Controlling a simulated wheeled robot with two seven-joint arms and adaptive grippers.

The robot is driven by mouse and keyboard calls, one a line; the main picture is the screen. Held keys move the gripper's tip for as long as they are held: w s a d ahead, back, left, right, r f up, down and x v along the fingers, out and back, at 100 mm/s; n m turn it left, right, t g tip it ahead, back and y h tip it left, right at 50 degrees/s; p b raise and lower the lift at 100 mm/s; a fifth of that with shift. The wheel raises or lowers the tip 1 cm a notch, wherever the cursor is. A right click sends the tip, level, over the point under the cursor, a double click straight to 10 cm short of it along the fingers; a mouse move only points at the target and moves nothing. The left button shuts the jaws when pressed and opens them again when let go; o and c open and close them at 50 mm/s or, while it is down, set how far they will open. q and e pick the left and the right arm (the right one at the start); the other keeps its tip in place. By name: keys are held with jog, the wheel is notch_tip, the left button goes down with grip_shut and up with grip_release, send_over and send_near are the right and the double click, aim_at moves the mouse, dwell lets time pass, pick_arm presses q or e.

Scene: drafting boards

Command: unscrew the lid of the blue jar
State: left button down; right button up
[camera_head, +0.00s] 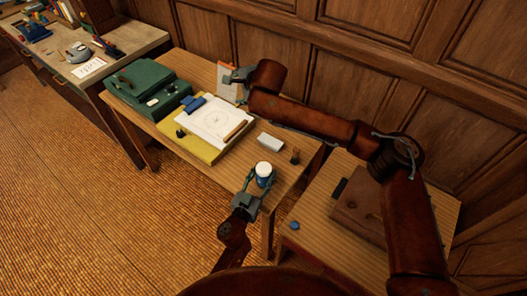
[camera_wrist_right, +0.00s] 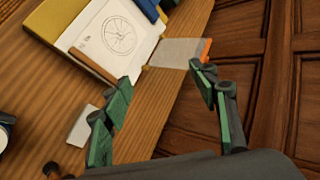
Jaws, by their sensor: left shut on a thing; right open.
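The blue jar (camera_head: 264,174) stands near the front edge of the middle table, with a round white top (camera_head: 263,168). My left gripper (camera_head: 254,185) is shut on the jar's body from the front. My right gripper (camera_head: 234,76) is open and empty at the back of the table, well away from the jar. In the right wrist view, its green-padded fingers (camera_wrist_right: 165,90) are spread above the tabletop. A dark round edge at the far left of that view may be the jar, but I cannot tell.
A drawing board (camera_head: 214,121) on a yellow folder (camera_head: 194,146), a green case (camera_head: 148,86) and a white block (camera_head: 270,142) lie on the table. A white-and-orange item (camera_head: 228,82) is by my right gripper. A blue disc (camera_head: 294,225) lies on the right table.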

jog(key=s+d+f+m+g+h, duration=0.2)
jog(key=s+d+f+g+h, duration=0.15)
jog(key=s+f, duration=0.5)
jog(key=m+g+h, duration=0.1)
jog(key=g, duration=0.4)
send_over(264, 168)
jog(key=f, duration=0.4)
jog(key=shift+w+a, duration=0.15)
jog(key=shift+w, duration=0.05)
jog(key=shift+s+f+h, duration=0.2)
jog(key=shift+f+h, duration=0.05)
notch_tip(264, 168, down, 8)
jog(key=shift+r, duration=0.25)
jog(key=shift+c, duration=0.6)
